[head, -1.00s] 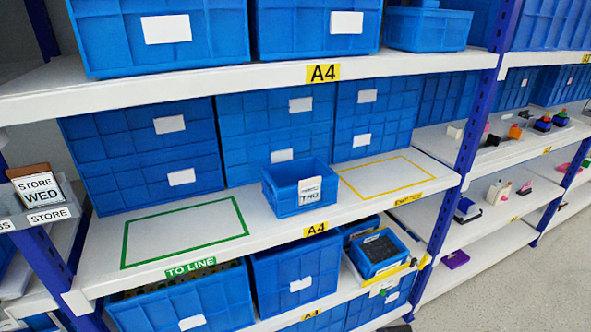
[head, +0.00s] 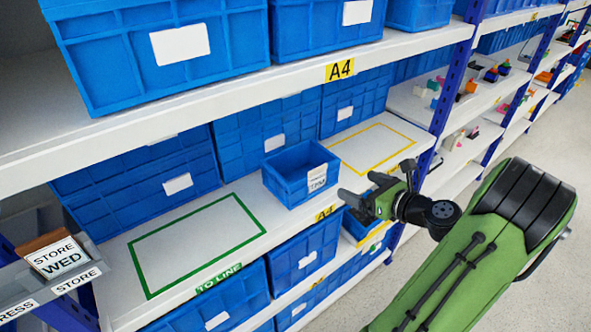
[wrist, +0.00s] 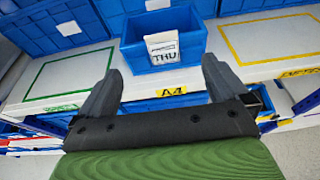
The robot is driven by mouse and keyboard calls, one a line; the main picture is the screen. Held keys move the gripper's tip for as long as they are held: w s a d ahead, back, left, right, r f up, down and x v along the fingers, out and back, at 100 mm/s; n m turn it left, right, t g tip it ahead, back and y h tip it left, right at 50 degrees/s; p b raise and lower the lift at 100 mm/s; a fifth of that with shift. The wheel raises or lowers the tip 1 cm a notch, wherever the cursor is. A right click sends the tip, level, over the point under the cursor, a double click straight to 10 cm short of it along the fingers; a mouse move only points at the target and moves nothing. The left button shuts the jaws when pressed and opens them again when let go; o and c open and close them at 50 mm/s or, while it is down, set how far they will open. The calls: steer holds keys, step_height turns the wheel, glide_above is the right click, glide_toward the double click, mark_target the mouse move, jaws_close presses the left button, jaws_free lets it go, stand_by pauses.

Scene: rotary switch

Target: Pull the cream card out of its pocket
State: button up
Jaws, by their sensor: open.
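A small open blue bin (head: 298,172) stands on the middle shelf between the green and yellow outlines. A pale card (head: 317,177) marked THU sits at its front face; in the wrist view the card (wrist: 163,47) looks off-white and upright, its lower part against the bin. Whether a pocket lip covers it is too small to tell. My gripper (head: 377,184) is open and empty, in front of the shelf, right of the bin in the head view. In the wrist view my gripper (wrist: 161,74) faces the bin, fingers either side of the card and apart from it.
Clear labelled pockets (head: 52,280) at the lower left hold a card (head: 57,254) marked STORE WED, with a brown one behind. Green (head: 200,245) and yellow (head: 375,150) outlines are empty. Large blue crates fill the shelves behind, above and below.

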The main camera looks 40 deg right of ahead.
mark_target(319, 169)
steer(key=x, duration=1.5)
steer(key=shift+f+p, duration=0.15)
steer(key=shift+p, duration=0.15)
steer(key=shift+s, duration=0.2)
steer(key=shift+c, duration=0.3)
steer(key=c, duration=1)
